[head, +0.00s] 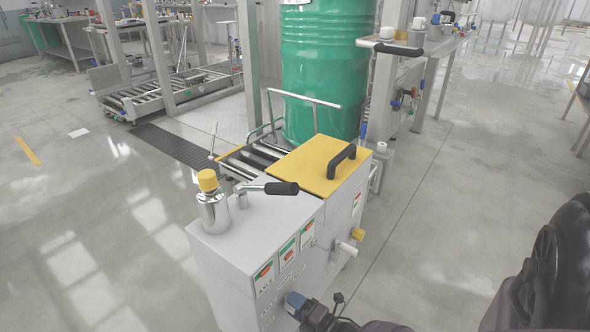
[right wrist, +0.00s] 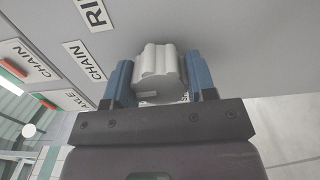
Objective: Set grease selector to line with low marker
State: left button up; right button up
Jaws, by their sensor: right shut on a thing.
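The grease selector (right wrist: 160,72) is a pale grey, ridged knob on the light-coloured cabinet panel in the right wrist view. My right gripper (right wrist: 160,80) is shut on it, with one blue fingertip on each side. In the head view the right gripper (head: 297,303) is at the lower front of the white cabinet (head: 225,275); the knob is hidden there. Labels by the knob read CHAIN (right wrist: 85,60), partly AXLE (right wrist: 68,99) and a cut-off RI (right wrist: 97,12). I cannot make out a low marker or where the knob points. My left gripper is not in view.
On the cabinet stand a yellow-capped metal bottle (head: 213,207), a black-handled lever (head: 270,188) and a yellow lid (head: 320,165) with a black handle. A green drum (head: 322,80) stands behind.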

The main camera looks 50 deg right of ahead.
jog(key=shift+s+f+m, duration=0.1)
jog(key=shift+m, duration=0.3)
jog(key=o, duration=0.9)
jog(key=shift+s, duration=0.3)
pick_arm(q)
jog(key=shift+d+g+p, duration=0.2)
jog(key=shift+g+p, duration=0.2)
jog(key=shift+p, duration=0.5)
pick_arm(e)
jog(key=s, duration=1)
jog(key=shift+d, duration=0.4)
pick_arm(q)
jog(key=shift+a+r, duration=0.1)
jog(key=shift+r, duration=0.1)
